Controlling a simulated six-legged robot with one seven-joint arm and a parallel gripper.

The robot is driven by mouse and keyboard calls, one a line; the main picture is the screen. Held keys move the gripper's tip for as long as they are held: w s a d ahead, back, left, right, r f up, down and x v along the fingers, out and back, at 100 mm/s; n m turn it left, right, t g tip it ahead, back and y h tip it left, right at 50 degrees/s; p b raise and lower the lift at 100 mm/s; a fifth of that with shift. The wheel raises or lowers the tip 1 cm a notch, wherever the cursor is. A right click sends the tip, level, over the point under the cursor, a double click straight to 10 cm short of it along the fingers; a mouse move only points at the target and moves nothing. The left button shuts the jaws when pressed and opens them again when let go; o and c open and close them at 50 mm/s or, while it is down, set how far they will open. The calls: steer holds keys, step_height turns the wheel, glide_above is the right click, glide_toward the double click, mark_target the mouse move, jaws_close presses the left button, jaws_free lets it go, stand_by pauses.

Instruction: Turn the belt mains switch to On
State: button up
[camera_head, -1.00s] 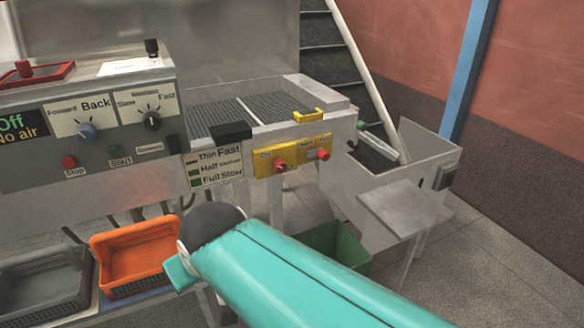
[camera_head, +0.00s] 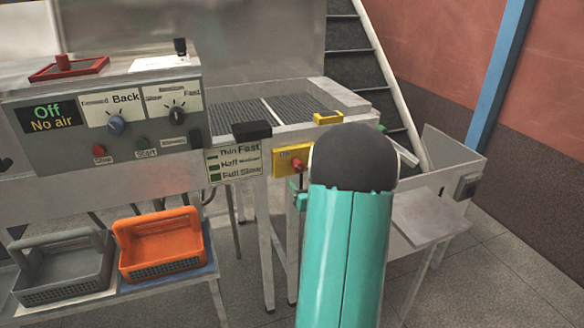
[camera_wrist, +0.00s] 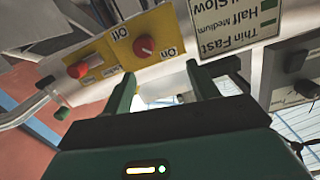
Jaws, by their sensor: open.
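The yellow switch panel (camera_wrist: 133,35) is on the machine's front face. In the wrist view it looks turned over, with a red rotary knob (camera_wrist: 143,46) between its Off and On labels. A small pale mark shows on the knob, but I cannot be sure which label it points to. In the head view the panel (camera_head: 283,160) is partly covered by my arm, and one red knob (camera_head: 297,165) shows beside it. My gripper (camera_wrist: 162,80) is open and empty, its two fingers just short of the panel and apart from the knob. In the head view my arm mostly hides it.
A second red knob (camera_wrist: 77,70) sits on a yellow plate beside the first. The Thin/Half/Full label (camera_head: 233,163) adjoins the panel, below a black block (camera_head: 252,130). Orange (camera_head: 162,245) and grey (camera_head: 65,265) baskets stand lower left. A grey side shelf (camera_head: 430,217) is at right.

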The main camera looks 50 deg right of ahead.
mark_target(300, 168)
steer(key=shift+m+t, duration=0.3)
steer(key=shift+t, duration=0.1)
steer(key=w+d, duration=0.3)
steer(key=w+d+f, duration=0.1)
steer(key=w+d, duration=0.5)
steer(key=shift+d+f, duration=0.15)
steer(key=shift+f, duration=0.2)
steer(key=shift+c, duration=0.2)
steer(key=c, duration=0.9)
